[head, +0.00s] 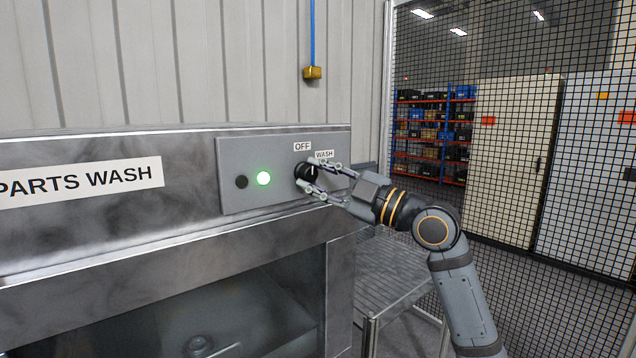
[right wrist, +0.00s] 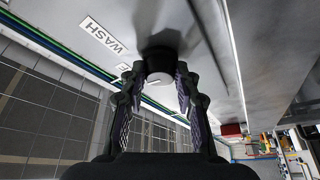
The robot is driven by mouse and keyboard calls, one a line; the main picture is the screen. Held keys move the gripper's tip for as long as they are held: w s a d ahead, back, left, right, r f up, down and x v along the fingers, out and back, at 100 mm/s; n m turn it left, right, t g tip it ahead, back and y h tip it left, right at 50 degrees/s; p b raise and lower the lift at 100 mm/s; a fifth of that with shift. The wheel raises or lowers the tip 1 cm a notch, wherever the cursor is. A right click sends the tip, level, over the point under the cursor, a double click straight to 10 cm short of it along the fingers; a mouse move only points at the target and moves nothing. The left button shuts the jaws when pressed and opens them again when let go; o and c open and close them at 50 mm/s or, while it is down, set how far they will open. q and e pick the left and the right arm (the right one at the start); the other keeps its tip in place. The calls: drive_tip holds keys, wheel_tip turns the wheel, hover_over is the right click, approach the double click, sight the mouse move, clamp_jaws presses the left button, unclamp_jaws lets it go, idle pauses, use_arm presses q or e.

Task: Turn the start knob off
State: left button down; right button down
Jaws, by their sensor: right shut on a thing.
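The start knob (head: 301,172) is a dark round knob on the grey control panel (head: 285,202) of the parts washer. An OFF label (head: 302,147) sits above it and a WASH label (head: 324,155) to its upper right. My right gripper (head: 310,177) comes in from the right and is shut on the knob, one finger on each side. In the right wrist view the knob (right wrist: 160,78) shows a pale face between the fingertips. I cannot tell for sure which label its pointer faces. My left gripper is not in view.
The washer's opening is below the panel. A mesh fence (head: 520,120) stands at the right, with a metal stand (head: 392,275) below my right arm.

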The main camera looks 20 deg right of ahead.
drive_tip(key=shift+r+n+g, duration=0.2)
drive_tip(key=shift+n+g, duration=0.1)
drive_tip(key=shift+n, duration=0.3)
drive_tip(key=c, duration=1.3)
unclamp_jaws()
drive_tip(key=shift+o, duration=1.3)
drive_tip(key=shift+w, duration=0.15)
drive_tip(key=shift+o, duration=0.3)
drive_tip(key=shift+w+f, duration=0.2)
drive_tip(key=shift+s, duration=0.15)
drive_tip(key=v, duration=0.7)
drive_tip(key=shift+s+d, duration=0.1)
drive_tip(key=shift+d, duration=0.05)
